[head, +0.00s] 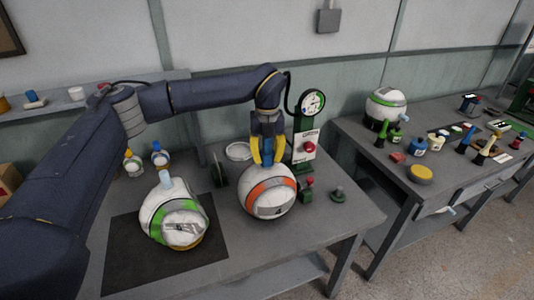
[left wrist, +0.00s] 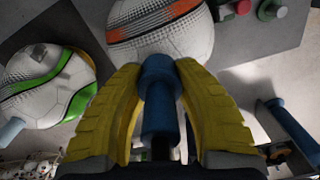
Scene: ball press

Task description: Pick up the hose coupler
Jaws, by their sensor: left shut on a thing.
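My left gripper (head: 267,153) has its yellow fingers closed on a blue hose coupler (head: 267,147), just above the white and orange ball (head: 269,192). In the left wrist view the coupler (left wrist: 160,97) is a blue cylinder with a wider end, between the fingertips (left wrist: 160,80). That end overlaps the lower edge of the orange-marked ball (left wrist: 165,38); I cannot tell whether they touch. My right gripper is not in view.
A white and green ball (head: 173,212) with a pale blue plug lies on a dark mat (head: 125,262). A green gauge stand (head: 305,140) stands just right of the gripper. A small green knob (head: 338,195) is on the table. A second table (head: 395,165) holds many parts.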

